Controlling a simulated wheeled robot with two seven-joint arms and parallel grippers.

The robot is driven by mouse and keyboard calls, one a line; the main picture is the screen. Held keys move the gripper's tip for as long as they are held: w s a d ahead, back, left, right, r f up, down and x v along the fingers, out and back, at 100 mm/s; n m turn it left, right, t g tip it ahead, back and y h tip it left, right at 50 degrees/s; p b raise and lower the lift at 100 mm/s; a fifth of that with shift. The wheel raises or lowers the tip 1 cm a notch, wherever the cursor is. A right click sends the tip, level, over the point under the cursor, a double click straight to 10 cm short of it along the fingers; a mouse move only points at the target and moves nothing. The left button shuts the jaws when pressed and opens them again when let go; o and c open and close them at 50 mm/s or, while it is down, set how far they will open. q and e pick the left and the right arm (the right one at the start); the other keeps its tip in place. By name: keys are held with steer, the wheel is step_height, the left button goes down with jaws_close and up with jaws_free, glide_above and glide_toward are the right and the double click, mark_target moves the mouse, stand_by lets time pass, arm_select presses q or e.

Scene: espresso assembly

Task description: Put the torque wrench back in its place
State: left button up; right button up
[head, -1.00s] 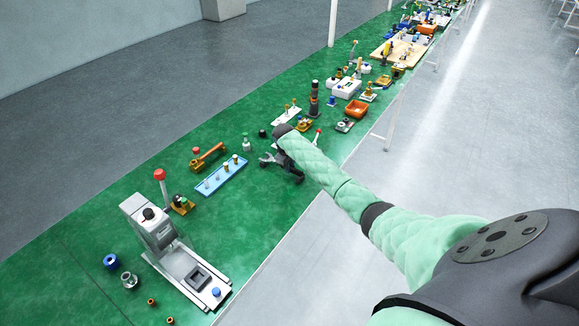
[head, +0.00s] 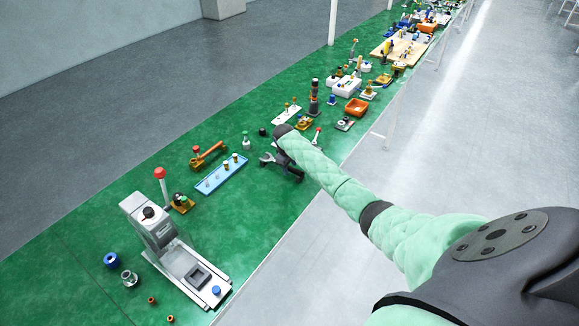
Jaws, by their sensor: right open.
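My right gripper (head: 282,168) is over the green bench, right of the blue tray, with its jaws apart. My own forearm hides part of it, and I see nothing held between the jaws. An orange-brown tool with a long bar (head: 208,156) lies on the bench behind the blue tray. A small red-tipped tool (head: 318,134) stands just beyond my right wrist, partly hidden. I cannot tell for sure which of these is the torque wrench. My left gripper is not in view.
A blue tray (head: 221,173) holds several small posts. A grey press-like machine (head: 155,228) with a long base stands at the front left, beside a red-knobbed lever (head: 159,173). An orange bin (head: 357,107) and several fixtures stand farther along. Bench (head: 255,220) space before my gripper is clear.

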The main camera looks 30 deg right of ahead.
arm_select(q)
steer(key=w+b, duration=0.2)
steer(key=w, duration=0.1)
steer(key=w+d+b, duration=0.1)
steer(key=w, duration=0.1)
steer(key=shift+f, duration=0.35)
arm_select(e)
step_height(320, 180, up, 8)
steer(key=a, duration=0.1)
steer(key=shift+s+a+f, duration=0.15)
steer(key=shift+s+a, duration=0.05)
steer(key=shift+s, duration=0.1)
